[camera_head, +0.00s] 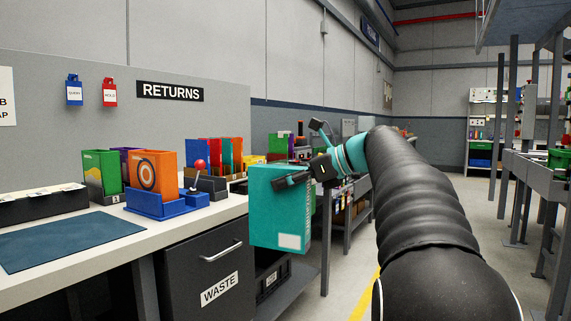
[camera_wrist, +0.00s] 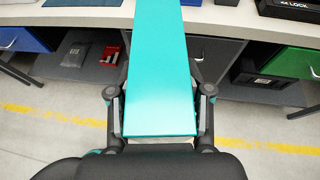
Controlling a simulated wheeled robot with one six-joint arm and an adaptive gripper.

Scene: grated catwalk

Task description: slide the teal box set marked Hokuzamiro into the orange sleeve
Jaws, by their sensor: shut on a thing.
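The wrist view shows the teal box (camera_wrist: 158,80) between the two fingers of my gripper (camera_wrist: 158,112), one on each side. A small pale label is on its lower face; I cannot read the name. The orange sleeve (camera_head: 153,177), with a round ring mark, stands upright in a blue holder (camera_head: 160,204) on the bench, left of the teal box and apart from it.
The bench (camera_head: 190,222) holds a blue mat (camera_head: 68,238), a green box (camera_head: 102,172) left of the sleeve, a red-knobbed joystick (camera_head: 198,178) and a row of coloured boxes (camera_head: 222,153) behind. A waste drawer (camera_head: 205,268) is below.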

